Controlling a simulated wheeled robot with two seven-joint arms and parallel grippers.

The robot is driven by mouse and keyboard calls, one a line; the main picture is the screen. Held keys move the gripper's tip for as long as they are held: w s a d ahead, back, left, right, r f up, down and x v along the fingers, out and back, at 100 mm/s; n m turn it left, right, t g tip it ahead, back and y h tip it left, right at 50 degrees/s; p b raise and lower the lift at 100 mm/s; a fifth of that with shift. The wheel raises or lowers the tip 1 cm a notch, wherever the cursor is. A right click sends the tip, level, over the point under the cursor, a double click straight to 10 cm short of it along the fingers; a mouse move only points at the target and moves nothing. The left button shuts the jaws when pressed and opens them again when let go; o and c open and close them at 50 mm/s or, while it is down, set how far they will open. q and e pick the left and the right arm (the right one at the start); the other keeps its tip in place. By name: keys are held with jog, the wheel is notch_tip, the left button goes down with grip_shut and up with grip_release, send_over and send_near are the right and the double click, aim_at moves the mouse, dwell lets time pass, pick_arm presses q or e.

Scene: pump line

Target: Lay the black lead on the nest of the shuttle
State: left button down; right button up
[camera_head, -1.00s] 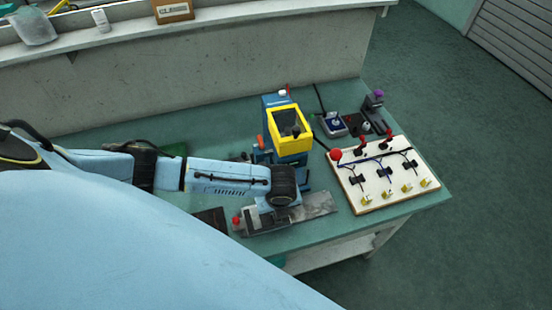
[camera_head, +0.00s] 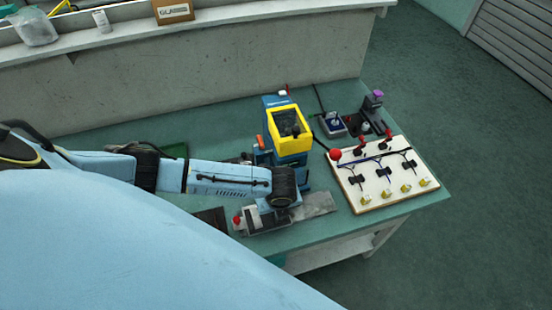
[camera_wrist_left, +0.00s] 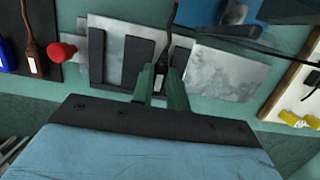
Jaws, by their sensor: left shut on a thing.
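The black lead (camera_wrist_left: 162,70), with a white label on its plug, is between the green fingers of my left gripper (camera_wrist_left: 161,88) in the left wrist view. Its cable runs up and away. The shuttle (camera_wrist_left: 90,68) is a grey metal plate with dark upright bars and a red knob (camera_wrist_left: 62,52) at its left end. The lead is beside the right-hand bar, over the plate; I cannot tell whether it touches. In the head view the shuttle (camera_head: 262,224) lies at the table's front, and my forearm and wrist hide the fingers and lead. My right gripper is not in view.
A dark mat (camera_wrist_left: 60,15) left of the shuttle holds a brown lead (camera_wrist_left: 33,45) and a blue lead (camera_wrist_left: 7,55). A yellow-framed blue machine (camera_head: 290,125) stands behind my wrist. A white wired board (camera_head: 370,200) lies to the right. A bare metal plate (camera_wrist_left: 228,72) is right of the lead.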

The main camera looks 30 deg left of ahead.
pick_arm(q)
jog(key=shift+s+f, duration=0.25)
